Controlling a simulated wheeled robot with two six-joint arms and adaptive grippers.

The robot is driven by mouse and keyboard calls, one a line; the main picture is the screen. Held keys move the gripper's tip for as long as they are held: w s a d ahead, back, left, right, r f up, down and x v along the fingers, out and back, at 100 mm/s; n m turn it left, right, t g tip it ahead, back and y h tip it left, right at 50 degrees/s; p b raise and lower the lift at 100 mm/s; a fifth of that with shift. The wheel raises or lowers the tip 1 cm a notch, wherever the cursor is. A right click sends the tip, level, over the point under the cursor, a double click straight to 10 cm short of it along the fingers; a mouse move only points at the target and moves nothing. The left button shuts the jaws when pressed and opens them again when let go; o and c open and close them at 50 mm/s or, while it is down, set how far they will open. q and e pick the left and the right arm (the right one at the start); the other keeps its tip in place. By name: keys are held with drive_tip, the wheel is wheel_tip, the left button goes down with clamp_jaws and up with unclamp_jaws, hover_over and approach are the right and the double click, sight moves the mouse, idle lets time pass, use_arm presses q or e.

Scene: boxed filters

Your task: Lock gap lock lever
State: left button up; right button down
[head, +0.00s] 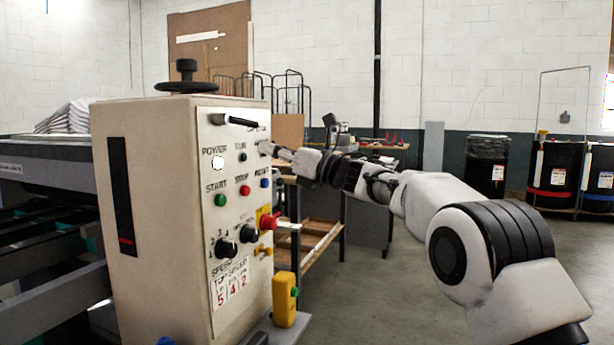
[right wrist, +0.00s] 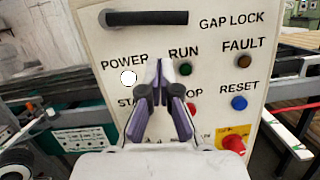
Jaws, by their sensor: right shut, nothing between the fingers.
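The gap lock lever (right wrist: 147,18) is a black bar at the top of the beige control panel (right wrist: 225,65). It lies roughly level, left of the GAP LOCK label, in the right wrist view. In the head view the lever (head: 238,121) shows near the panel's top edge. My right gripper (right wrist: 160,64) is shut and empty, with its fingertips below the lever, between the POWER and RUN labels in the picture. In the head view the right gripper (head: 264,148) is at the panel's right side, below the lever. My left gripper is in neither view.
The panel carries a white power light (right wrist: 129,77), a blue reset button (right wrist: 239,103) and a red emergency stop (right wrist: 233,144). A black handwheel (head: 187,78) tops the cabinet. Open floor lies at the right.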

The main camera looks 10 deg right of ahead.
drive_tip(key=b+v, duration=0.1)
drive_tip(key=v, duration=0.8)
drive_tip(key=shift+r+b, duration=0.3)
drive_tip(key=shift+b, duration=0.05)
